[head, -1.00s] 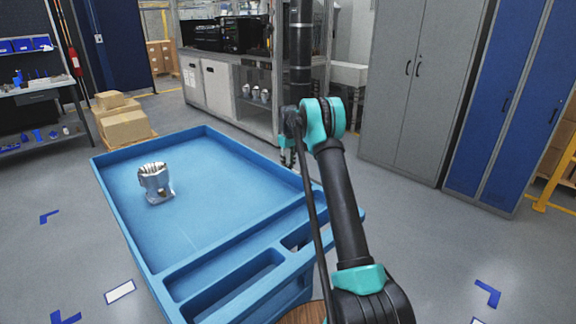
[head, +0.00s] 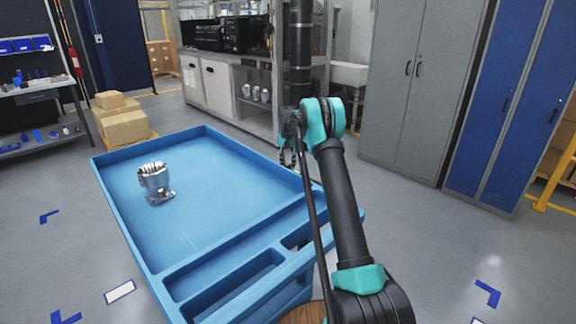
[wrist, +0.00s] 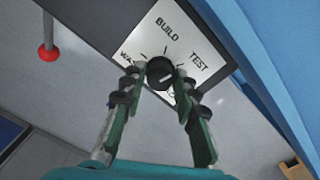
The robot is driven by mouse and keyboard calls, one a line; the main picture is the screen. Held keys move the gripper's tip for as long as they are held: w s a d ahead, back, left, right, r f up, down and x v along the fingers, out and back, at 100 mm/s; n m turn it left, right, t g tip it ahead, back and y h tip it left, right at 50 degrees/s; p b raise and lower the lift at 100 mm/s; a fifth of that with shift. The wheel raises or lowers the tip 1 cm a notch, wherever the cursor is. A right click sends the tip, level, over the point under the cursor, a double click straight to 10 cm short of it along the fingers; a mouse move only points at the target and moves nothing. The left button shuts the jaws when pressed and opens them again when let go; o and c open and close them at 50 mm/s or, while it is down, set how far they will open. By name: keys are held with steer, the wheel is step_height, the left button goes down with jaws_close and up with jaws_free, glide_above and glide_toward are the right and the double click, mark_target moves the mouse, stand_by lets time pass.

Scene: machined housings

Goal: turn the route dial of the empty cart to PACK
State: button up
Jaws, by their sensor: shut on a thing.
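The route dial (wrist: 160,72) is a round black knob with a pale mark, on a white plate (wrist: 186,42) in the wrist view. The plate reads BUILD at the top, TEST at the right and a partly covered word starting WA at the left; lower lettering is hidden by the fingers. I cannot tell surely which word the mark points to. My gripper (wrist: 157,84) is shut on the dial, one finger on each side. In the head view my gripper (head: 289,158) is small beside the far right edge of a blue cart (head: 214,130); the dial is hidden there.
A silver machined housing (head: 155,182) stands on the cart's tray. Grey cabinets (head: 420,80) and blue lockers (head: 515,100) stand at the right. Cardboard boxes (head: 125,127) sit behind the cart at the left. Floor is clear right of my arm.

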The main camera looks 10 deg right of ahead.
mark_target(288, 165)
steer(key=m, duration=1.1)
steer(key=shift+m, duration=2.1)
steer(key=o, duration=1.2)
steer(key=shift+c, duration=0.2)
step_height(288, 165, up, 12)
